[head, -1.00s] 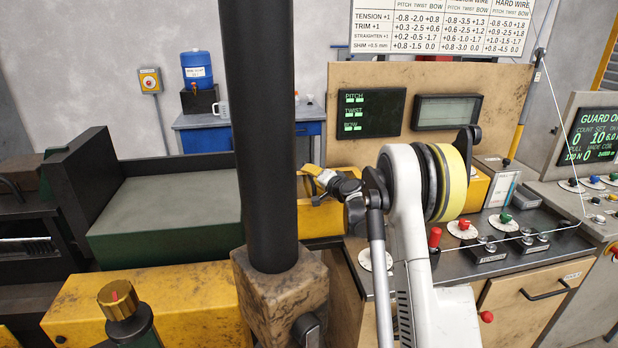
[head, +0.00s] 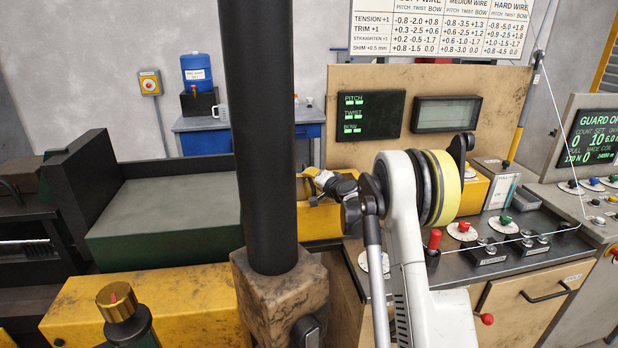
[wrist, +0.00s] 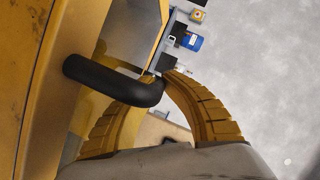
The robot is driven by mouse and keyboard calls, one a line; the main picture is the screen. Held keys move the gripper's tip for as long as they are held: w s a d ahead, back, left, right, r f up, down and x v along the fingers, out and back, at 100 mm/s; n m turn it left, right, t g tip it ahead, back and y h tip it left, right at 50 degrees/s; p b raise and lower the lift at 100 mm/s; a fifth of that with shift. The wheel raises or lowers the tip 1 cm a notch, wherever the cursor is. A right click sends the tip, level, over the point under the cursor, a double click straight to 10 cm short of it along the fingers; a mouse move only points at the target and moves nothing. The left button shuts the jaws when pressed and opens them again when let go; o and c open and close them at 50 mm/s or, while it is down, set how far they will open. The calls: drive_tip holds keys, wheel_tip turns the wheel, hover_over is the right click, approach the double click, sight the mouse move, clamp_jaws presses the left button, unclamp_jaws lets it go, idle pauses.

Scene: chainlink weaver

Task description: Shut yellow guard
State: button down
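The yellow guard (wrist: 30,100) fills the left of the wrist view, with scuffed paint and a black bar handle (wrist: 110,82) standing out from it. In the head view, a yellow panel (head: 320,226) shows behind the dark column; I cannot tell how much of it is the guard. My gripper (head: 311,186) is at that panel's upper edge. In the wrist view, my gripper's ribbed yellow fingers (wrist: 148,92) curve in toward the handle's bent end, one on each side. The handle hides one fingertip, so I cannot tell whether they clamp it. The side screen (head: 595,135) begins "GUARD O".
A thick dark column (head: 258,130) stands in front, blocking part of the view. A yellow housing (head: 170,300) with a brass knob (head: 117,300) is at lower left. A control bench (head: 480,250) with knobs and a taut wire is at right. A blue drum (head: 197,72) stands behind.

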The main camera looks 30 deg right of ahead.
drive_tip(key=s+d, duration=0.3)
drive_tip(key=d, duration=0.7)
drive_tip(key=s+d, duration=0.3)
drive_tip(key=d, duration=0.7)
drive_tip(key=s+d, duration=0.3)
drive_tip(key=d, duration=0.8)
drive_tip(key=shift+b, duration=0.4)
drive_tip(key=c, duration=1.5)
unclamp_jaws()
drive_tip(key=shift+d+f, duration=0.1)
drive_tip(key=shift+d, duration=0.1)
drive_tip(key=shift+o, duration=0.2)
drive_tip(key=shift+a, duration=0.1)
drive_tip(key=shift+s, duration=0.1)
drive_tip(key=v, duration=1.2)
